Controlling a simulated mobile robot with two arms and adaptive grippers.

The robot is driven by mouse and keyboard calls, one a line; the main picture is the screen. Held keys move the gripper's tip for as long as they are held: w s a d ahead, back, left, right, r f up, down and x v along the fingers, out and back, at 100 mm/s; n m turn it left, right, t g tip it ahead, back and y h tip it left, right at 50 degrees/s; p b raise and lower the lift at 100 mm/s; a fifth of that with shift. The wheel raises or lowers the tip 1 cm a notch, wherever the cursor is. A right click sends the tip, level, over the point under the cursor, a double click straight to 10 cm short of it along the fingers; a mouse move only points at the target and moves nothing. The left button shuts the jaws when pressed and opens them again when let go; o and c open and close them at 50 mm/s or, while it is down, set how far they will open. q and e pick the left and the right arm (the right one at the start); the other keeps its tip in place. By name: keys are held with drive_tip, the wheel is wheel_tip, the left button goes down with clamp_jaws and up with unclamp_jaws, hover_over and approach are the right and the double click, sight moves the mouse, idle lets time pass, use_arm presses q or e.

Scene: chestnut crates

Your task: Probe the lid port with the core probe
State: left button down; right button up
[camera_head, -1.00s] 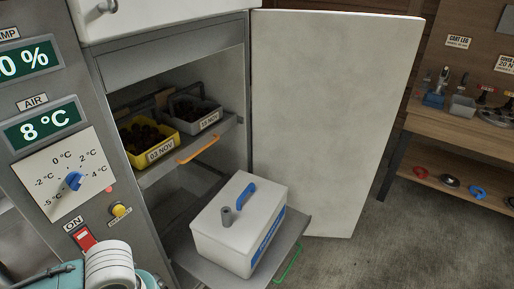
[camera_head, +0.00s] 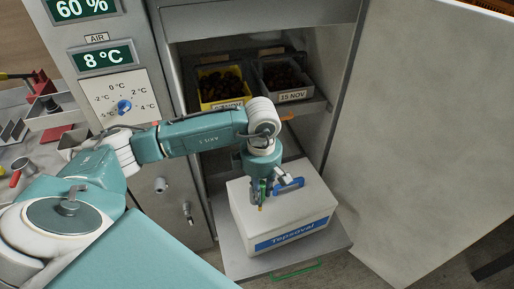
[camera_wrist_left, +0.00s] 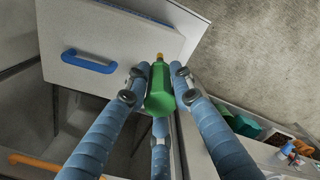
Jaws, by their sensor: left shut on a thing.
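The white box (camera_head: 250,222) with a blue label and a blue lid handle (camera_head: 291,185) stands on the cabinet's lower pulled-out shelf. My left gripper (camera_head: 265,192) is above its lid, shut on the green core probe (camera_head: 263,187), whose yellow tip points down. In the left wrist view, the blue fingers close around the green probe (camera_wrist_left: 159,95), with its brass-coloured tip beyond them, and the lid (camera_wrist_left: 110,50) and blue handle (camera_wrist_left: 90,62) lie to the left. The lid port is not visible now. Whether the tip touches the lid, I cannot tell.
A yellow crate (camera_head: 211,106) and a grey crate (camera_head: 318,88) of chestnuts sit on the shelf above, close behind my arm. The open cabinet door (camera_head: 430,130) stands on the right. A bench with trays (camera_head: 45,120) is at the left.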

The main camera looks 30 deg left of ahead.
use_arm(q)
drive_tip(key=w+a+r+n+p, duration=0.3)
drive_tip(key=w+a+r+n, duration=0.2)
drive_tip(key=n, duration=1.2)
drive_tip(key=shift+w+a+r, duration=0.25)
drive_tip(key=shift+w+a, duration=0.45)
drive_tip(key=shift+w, duration=0.1)
use_arm(e)
drive_tip(key=r, duration=0.3)
drive_tip(key=shift+d+r, duration=0.4)
drive_tip(key=shift+a+f, duration=0.1)
use_arm(q)
wheel_tip(320, 180, down, 6)
drive_tip(key=b, duration=0.4)
drive_tip(key=shift+r+b, duration=0.1)
drive_tip(key=shift+b, duration=0.2)
use_arm(e)
drive_tip(key=f, duration=0.4)
drive_tip(key=shift+w+a+f, duration=0.1)
drive_tip(key=shift+a+f, duration=0.1)
drive_tip(key=shift+f, duration=0.05)
drive_tip(key=shift+d, duration=0.1)
drive_tip(key=shift+a+f, duration=0.25)
